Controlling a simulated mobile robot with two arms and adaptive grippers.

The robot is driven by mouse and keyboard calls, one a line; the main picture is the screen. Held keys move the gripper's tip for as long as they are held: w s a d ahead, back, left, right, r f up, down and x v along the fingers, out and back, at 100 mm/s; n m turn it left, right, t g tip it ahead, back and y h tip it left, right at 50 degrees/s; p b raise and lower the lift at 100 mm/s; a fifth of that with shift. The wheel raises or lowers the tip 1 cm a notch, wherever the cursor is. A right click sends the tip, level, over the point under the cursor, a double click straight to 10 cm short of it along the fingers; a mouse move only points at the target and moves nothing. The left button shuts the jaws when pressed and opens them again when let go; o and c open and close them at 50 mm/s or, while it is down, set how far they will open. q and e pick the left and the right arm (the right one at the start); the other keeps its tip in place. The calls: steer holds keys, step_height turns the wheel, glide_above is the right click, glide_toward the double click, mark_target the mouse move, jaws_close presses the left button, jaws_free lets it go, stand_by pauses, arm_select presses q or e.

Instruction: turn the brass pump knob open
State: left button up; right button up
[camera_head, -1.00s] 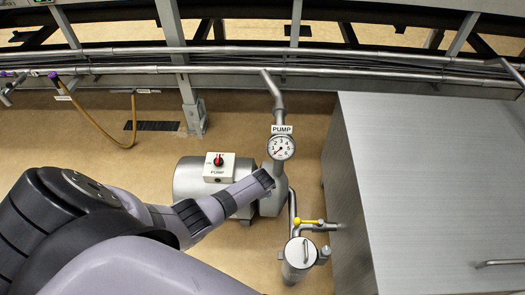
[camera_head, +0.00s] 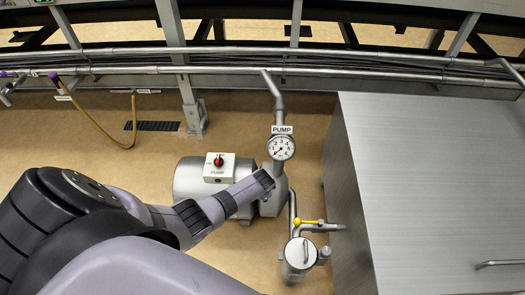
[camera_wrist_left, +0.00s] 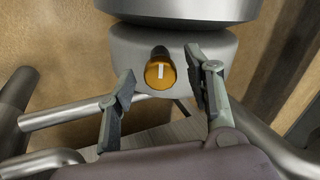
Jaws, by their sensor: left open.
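The brass pump knob (camera_wrist_left: 160,74) shows in the left wrist view, on a grey rounded housing (camera_wrist_left: 215,47). It is round, with a white line that points roughly up the picture. My left gripper (camera_wrist_left: 160,84) is open, with one finger on each side of the knob and visible gaps between them. I cannot tell how far the fingertips are from it in depth. In the head view my left arm reaches the pump (camera_head: 277,200) from the left; the knob and the fingers are hidden there. My right gripper is not in view.
A dial gauge (camera_head: 281,148) marked PUMP stands above the pump. A motor (camera_head: 188,180) with a red-knobbed switch box (camera_head: 219,167) is at its left. A yellow-handled valve (camera_head: 308,222) and a grey canister (camera_head: 298,257) sit below right. A large metal cabinet (camera_head: 430,180) fills the right.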

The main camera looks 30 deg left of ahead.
arm_select(q)
steer(key=v, duration=1.2)
stand_by(0.3)
steer(key=shift+w, duration=0.1)
stand_by(0.3)
